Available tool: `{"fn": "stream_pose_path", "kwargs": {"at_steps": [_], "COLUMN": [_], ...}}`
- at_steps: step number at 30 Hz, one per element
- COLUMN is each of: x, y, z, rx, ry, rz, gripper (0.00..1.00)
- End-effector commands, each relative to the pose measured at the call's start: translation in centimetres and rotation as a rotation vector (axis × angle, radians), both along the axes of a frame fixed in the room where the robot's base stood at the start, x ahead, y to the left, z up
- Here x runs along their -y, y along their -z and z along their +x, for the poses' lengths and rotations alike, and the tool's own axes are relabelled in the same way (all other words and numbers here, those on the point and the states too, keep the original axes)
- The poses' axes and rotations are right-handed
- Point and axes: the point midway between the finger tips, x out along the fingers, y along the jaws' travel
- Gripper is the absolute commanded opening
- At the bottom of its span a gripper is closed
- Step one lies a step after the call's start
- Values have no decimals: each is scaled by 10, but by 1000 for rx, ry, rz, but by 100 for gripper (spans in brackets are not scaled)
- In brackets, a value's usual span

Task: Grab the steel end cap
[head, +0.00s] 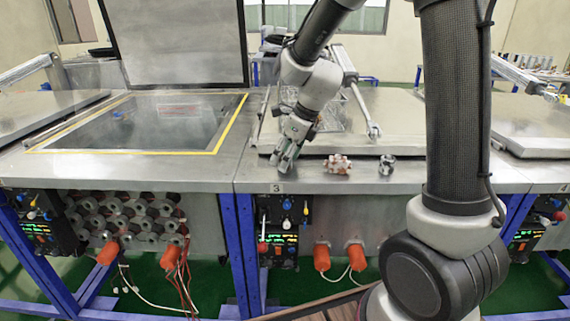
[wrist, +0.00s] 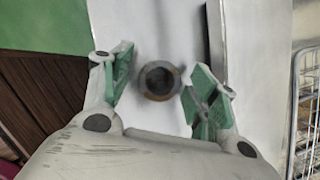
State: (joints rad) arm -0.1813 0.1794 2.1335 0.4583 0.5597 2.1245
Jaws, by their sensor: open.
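A round steel-grey piece with a dark centre hole and a brownish rim (wrist: 160,80), which looks like the steel end cap, shows in the wrist view on the pale metal worktop. It lies between the two green-padded fingers of my gripper (wrist: 157,88), with clear space on both sides. In the head view my gripper (head: 284,163) points down over the front of the worktop, open. The piece is not clearly seen there; the fingers seem to hide it.
A reddish-silver lobed part (head: 338,164) and a dark grey part (head: 387,165) stand to the right of my gripper on the worktop (head: 440,180). The worktop's front edge is close. An open lid (head: 175,40) rises at left.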

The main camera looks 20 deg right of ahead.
Motion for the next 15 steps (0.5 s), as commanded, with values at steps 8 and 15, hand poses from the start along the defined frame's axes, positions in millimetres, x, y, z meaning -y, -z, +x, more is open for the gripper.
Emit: {"fn": "stream_pose_path", "kwargs": {"at_steps": [8, 15], "x": [-2, -2], "y": [6, 6], "z": [2, 1], "rx": [0, 0], "ry": [-1, -1], "rz": [0, 0], "gripper": [60, 21]}}
